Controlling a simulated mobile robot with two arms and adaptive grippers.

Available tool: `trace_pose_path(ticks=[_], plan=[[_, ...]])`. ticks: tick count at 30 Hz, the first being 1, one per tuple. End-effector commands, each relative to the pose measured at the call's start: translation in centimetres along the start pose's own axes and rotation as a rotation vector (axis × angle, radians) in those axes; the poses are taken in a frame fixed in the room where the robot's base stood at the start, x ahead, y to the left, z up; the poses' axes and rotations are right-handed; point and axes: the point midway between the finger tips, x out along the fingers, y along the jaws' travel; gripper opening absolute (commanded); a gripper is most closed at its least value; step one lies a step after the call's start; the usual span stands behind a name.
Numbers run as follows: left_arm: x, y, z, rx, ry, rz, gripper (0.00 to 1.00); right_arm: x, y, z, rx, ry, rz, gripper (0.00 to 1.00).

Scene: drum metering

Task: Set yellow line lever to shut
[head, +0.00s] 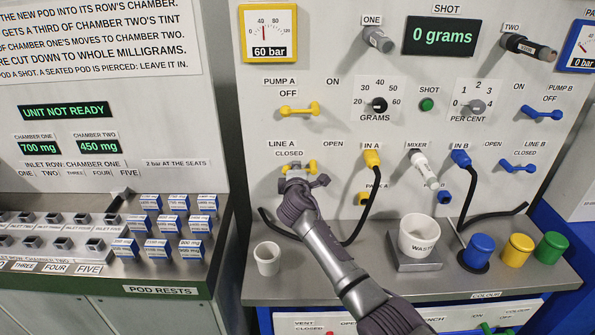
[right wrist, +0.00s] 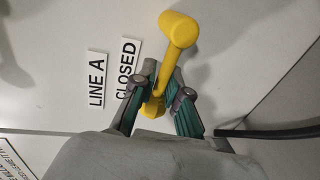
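The yellow line lever (right wrist: 178,34) is at LINE A, below the CLOSED label (right wrist: 125,68). Room shows around the hub; whether a fingertip touches the stem is unclear. My left gripper is in neither view.
A yellow plug (head: 372,158) with a black hose is right of the gripper. The pump A lever (head: 299,110) is above. A white cup (head: 267,258) stands on the ledge below, with a waste cup (head: 419,236) and coloured lidded pots (head: 517,250) to the right.

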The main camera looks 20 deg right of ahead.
Motion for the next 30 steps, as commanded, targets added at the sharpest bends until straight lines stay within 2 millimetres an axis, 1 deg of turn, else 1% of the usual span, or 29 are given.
trace_pose_path(ticks=[1,3,13,17,20,30], plan=[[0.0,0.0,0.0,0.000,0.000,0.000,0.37,-0.1,0.4,-0.3,0.003,0.007,0.006,0.25],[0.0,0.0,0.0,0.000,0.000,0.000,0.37,-0.1,0.3,-0.3,0.003,0.007,0.004,0.36],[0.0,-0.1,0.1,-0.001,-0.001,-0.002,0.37,-0.1,-0.1,-0.1,0.004,0.002,-0.002,0.36],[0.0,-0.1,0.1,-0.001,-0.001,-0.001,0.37,-1.0,-0.2,-0.1,0.004,0.000,-0.003,0.36],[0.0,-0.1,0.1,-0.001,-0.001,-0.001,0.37,-2.3,-0.2,-0.1,0.005,0.001,-0.002,0.36],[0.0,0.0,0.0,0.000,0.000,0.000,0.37,-8.8,-0.1,-0.4,0.004,0.006,-0.001,0.36]])
